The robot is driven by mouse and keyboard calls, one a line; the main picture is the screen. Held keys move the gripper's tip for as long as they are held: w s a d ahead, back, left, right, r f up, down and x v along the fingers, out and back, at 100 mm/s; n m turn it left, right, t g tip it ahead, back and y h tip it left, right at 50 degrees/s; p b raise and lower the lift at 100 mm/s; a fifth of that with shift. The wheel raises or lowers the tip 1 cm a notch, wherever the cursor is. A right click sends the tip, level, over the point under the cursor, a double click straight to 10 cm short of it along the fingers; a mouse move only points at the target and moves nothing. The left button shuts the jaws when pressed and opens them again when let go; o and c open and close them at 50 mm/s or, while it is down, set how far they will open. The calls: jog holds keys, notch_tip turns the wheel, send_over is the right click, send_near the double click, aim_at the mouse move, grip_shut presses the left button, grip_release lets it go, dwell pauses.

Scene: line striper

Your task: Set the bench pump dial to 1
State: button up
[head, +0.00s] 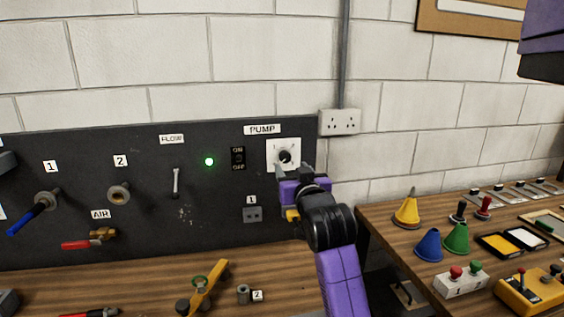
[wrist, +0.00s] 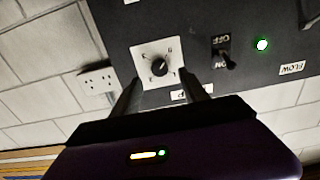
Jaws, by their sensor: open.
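The pump dial (head: 285,156) is a black knob on a white square plate, on the dark panel under the PUMP label (head: 262,129). In the wrist view the dial (wrist: 159,68) sits beyond my fingertips, with small marks around it that are too small to read. My gripper (wrist: 163,92) is open and empty, its two fingers pointing at the panel on either side of the dial's lower part in the picture. In the head view my gripper (head: 292,172) is just below and in front of the dial and partly covers its plate.
An ON/OFF switch (head: 238,158) and a lit green lamp (head: 209,161) are left of the dial. A wall socket (head: 340,122) is to its right. A socket block labelled 1 (head: 252,214) is below. Cones and control boxes stand on the right bench (head: 385,215).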

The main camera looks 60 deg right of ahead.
aim_at(286, 159)
jog(key=shift+p+x, duration=0.45)
jog(key=shift+x, duration=2.75)
grip_shut()
